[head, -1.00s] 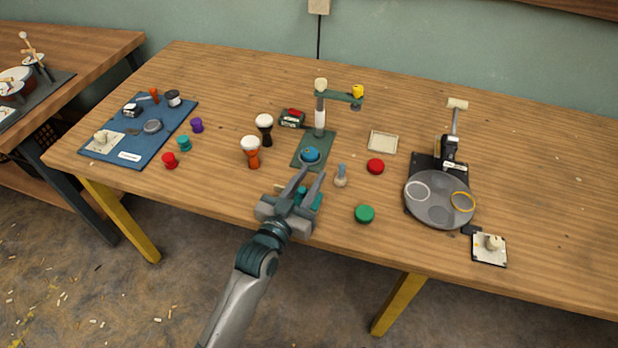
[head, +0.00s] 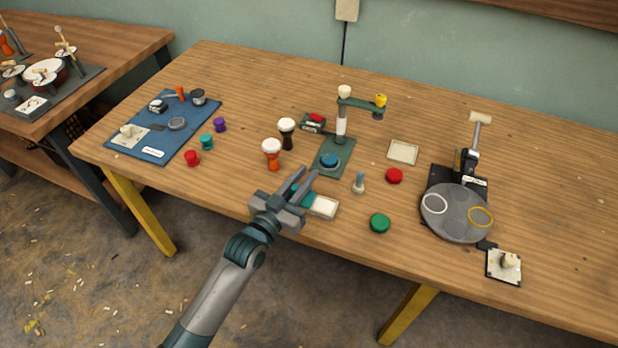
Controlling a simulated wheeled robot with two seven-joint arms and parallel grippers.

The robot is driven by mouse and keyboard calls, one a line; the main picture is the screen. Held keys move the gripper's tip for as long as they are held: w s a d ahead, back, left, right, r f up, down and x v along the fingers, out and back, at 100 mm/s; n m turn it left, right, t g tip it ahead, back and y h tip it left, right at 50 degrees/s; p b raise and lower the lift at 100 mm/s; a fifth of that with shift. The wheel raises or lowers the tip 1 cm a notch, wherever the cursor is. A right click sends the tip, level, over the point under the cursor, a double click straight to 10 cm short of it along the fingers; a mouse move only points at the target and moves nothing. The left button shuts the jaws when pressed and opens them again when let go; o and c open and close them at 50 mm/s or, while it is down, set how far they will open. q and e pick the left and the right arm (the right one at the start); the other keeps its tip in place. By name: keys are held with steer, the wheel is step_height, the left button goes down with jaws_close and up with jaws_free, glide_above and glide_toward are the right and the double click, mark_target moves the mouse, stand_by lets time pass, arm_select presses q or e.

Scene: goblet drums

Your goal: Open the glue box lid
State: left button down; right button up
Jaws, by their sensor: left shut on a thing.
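The glue box (head: 323,207) is a small box near the table's front edge, in the middle of the head view. Its pale cream inside shows on the right. A teal part (head: 304,199), which looks like its lid, stands at the box's left side, partly hidden by my gripper. My left gripper (head: 303,181) is at the left of the box, its fingers pointing up and away, shut on the lid. The place where the fingers meet the lid is mostly hidden. My right gripper is not in view.
A green stand (head: 333,157) with a blue disc is just behind the gripper. Orange (head: 271,155) and black goblet drums stand to its left. A small grey-blue peg (head: 358,183), a green lid (head: 380,223) and a red lid (head: 394,176) are to the right. A grey turntable (head: 457,213) stands farther right.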

mark_target(293, 192)
arm_select(q)
steer(key=c, duration=1.6)
jaws_free()
steer(key=shift+c, duration=0.2)
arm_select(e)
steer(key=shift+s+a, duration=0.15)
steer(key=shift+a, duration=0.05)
arm_select(q)
steer(key=shift+s, duration=0.15)
